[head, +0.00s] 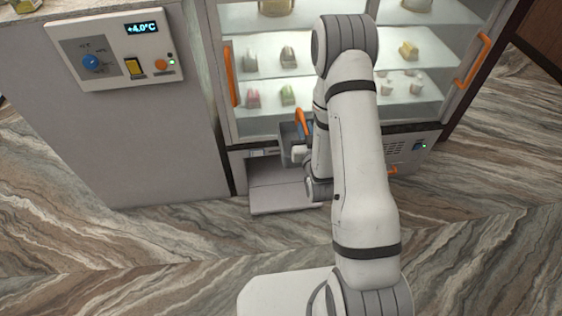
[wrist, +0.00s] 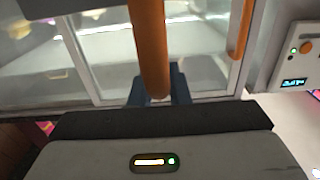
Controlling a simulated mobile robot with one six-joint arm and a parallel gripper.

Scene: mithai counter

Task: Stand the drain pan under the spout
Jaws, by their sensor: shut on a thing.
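My gripper (wrist: 160,92) is shut on an orange bar (wrist: 150,45), its dark fingertips either side of the bar's end. In the head view my gripper (head: 299,152) is beside the cabinet's lower front, partly hidden by my arm, with the orange bar (head: 303,122) upright there. I cannot tell whether this bar belongs to the drain pan. No pan body shows clearly. A light grey slab or shelf (head: 277,198) juts out low at the cabinet's base, below my gripper; I cannot tell what it is. No spout can be made out.
The glass-fronted sweet cabinet (head: 265,125) stands ahead, with orange door handles left (head: 228,78) and right (head: 474,62). A grey counter (head: 140,140) with a control panel (head: 118,60) is at left. A vented panel (head: 400,150) is low at right. The marbled floor (head: 150,265) in front is clear.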

